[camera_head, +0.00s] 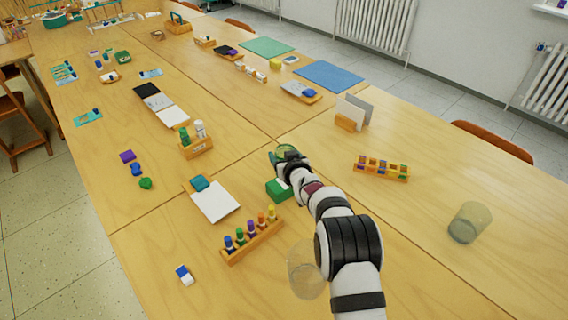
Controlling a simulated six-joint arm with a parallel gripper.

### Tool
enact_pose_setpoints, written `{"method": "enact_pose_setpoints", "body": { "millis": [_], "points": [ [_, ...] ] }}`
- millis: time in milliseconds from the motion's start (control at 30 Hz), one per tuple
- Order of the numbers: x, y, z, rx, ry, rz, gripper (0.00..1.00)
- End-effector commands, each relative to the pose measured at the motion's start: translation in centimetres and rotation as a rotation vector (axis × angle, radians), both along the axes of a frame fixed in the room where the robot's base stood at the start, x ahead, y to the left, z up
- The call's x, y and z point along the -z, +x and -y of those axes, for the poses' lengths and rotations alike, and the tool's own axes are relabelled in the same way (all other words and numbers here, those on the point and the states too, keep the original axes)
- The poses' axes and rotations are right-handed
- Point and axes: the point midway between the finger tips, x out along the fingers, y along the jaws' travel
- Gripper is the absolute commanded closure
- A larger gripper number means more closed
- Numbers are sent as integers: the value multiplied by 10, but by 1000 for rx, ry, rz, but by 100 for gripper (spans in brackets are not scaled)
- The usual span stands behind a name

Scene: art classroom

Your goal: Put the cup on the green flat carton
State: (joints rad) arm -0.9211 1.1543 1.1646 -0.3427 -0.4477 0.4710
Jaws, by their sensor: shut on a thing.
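My gripper (289,161) is small in this view, near the middle of the tables, and is shut on a greenish, see-through round thing, which looks like the cup (275,157). The gripper and wrist hide part of it, so its tilt is hard to tell. A green carton (278,190) with a white patch lies on the table just in front of my gripper, partly covered by my arm. The cup shows just above and behind the carton in the picture. I cannot tell how high it is held.
Clear tumblers stand beside my arm (303,270) and at right (470,222). A wooden rack of coloured bottles (252,242), a white pad (215,202), a bottle holder (197,148), a second rack (382,170) and a card stand (350,118) surround the carton. The right table has free room.

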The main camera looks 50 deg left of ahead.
Motion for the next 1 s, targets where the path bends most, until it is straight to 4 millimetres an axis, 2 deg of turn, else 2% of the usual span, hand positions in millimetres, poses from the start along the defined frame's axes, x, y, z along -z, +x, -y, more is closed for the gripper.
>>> {"method": "enact_pose_setpoints", "body": {
  "millis": [100, 167, 467, 500, 633, 1000],
  "points": [
    [25, 0, 1, 0, -3, -3, 84],
    [33, 0, 1, 1, -2, -2, 84],
    [35, 0, 1, 1, -2, -1, 84],
    [35, 0, 1, 1, -2, -1, 25],
    [35, 0, 1, 1, -2, -1, 2],
    [31, -1, 5, 1, -2, -1, 1]
  ]
}}
